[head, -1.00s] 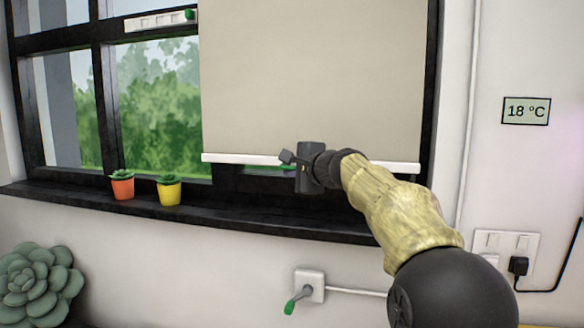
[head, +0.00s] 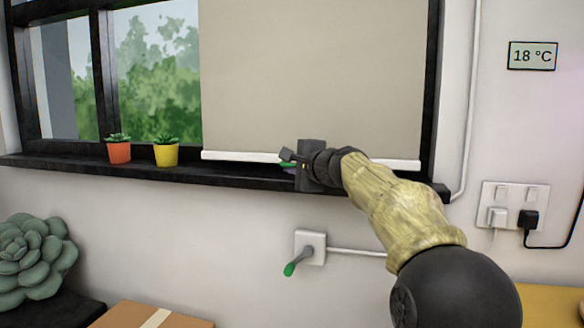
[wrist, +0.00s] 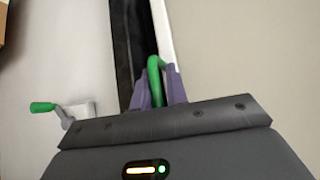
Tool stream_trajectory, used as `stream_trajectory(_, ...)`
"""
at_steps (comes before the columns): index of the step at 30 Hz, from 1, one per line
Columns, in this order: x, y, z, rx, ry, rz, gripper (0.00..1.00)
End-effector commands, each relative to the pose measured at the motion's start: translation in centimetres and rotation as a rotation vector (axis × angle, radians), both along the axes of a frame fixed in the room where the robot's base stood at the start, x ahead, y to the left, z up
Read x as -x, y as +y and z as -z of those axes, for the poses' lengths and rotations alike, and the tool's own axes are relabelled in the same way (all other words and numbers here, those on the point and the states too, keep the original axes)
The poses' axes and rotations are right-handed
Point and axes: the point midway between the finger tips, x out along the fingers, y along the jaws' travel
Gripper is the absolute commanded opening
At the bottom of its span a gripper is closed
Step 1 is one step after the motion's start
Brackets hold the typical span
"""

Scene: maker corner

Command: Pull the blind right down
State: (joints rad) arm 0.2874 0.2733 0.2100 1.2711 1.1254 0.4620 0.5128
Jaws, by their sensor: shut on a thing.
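The beige blind (head: 312,75) hangs over the right part of the window, with its white bottom bar (head: 240,156) close above the dark sill. My gripper (head: 288,163) is at the middle of the bar. In the wrist view my gripper (wrist: 159,92) is shut on the green pull loop (wrist: 155,66), which sits between its purple fingers beside the white bar (wrist: 164,30). In the head view the gripper body hides most of the loop.
An orange pot (head: 119,150) and a yellow pot (head: 166,154) stand on the sill (head: 60,168), left of the blind. A green-tipped crank handle (head: 292,268) juts from the wall below. A cardboard box (head: 150,315) and a large succulent (head: 35,258) are lower left.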

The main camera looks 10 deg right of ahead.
Motion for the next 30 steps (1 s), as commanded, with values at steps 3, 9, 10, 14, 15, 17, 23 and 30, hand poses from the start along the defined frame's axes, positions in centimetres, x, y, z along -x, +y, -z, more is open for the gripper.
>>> stream_trajectory(3,-0.16,0.01,1.35,0.005,0.025,-0.008,0.0)
stream_trajectory(9,-0.22,-0.02,1.5,0.006,0.026,-0.009,0.21)
stream_trajectory(10,-0.23,-0.02,1.52,0.006,0.026,-0.009,0.27)
stream_trajectory(14,-0.22,-0.02,1.4,0.004,0.024,-0.007,0.31)
stream_trajectory(15,-0.22,-0.03,1.35,0.004,0.024,-0.007,0.31)
stream_trajectory(17,-0.22,-0.01,1.3,0.004,0.022,-0.007,0.31)
stream_trajectory(23,-0.19,0.0,1.12,0.003,0.019,-0.005,0.31)
stream_trajectory(30,0.2,-0.11,0.88,0.003,0.016,-0.005,0.31)
